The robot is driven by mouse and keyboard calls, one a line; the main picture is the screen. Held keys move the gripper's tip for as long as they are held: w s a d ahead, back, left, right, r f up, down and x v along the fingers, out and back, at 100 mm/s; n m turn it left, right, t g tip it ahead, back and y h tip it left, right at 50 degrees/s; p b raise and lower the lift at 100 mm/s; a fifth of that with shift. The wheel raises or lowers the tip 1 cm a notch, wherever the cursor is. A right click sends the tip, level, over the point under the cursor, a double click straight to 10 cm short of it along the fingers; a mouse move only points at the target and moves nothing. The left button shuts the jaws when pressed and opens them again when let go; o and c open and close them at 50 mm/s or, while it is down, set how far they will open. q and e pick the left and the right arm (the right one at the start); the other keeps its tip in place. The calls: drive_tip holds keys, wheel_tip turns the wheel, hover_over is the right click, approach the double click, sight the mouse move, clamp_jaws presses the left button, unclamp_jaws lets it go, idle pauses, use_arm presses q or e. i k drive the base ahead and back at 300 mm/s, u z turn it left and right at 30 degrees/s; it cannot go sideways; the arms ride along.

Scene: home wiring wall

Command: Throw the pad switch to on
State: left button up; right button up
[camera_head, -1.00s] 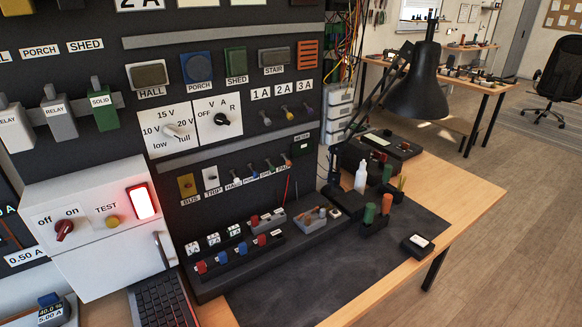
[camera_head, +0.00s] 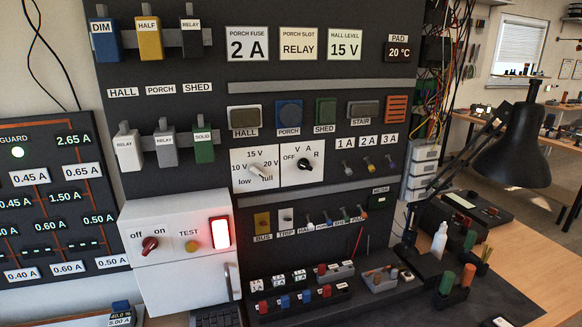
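The pad switch (camera_head: 361,210) is a small toggle at the right end of the lower switch row, above a small label that seems to read PAD. It is too small to tell which way its lever is thrown. Several similar toggles, labelled HALL (camera_head: 309,219) and onward, stand to its left. A PAD display (camera_head: 399,49) at the upper right of the panel reads 20 °C. Neither of my grippers is in view.
A white box (camera_head: 180,275) with a red off/on knob (camera_head: 149,245), TEST button and lit red lamp (camera_head: 220,232) juts out at lower left. A black desk lamp (camera_head: 515,150) stands at right. Fuse racks (camera_head: 300,299) and a bottle (camera_head: 439,241) occupy the bench below.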

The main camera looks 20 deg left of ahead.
sight(364, 216)
drive_tip(key=z, duration=2.2)
drive_tip(key=i, duration=2.25)
drive_tip(key=u, duration=3.45)
drive_tip(key=i, duration=0.5)
drive_tip(key=z, duration=0.05)
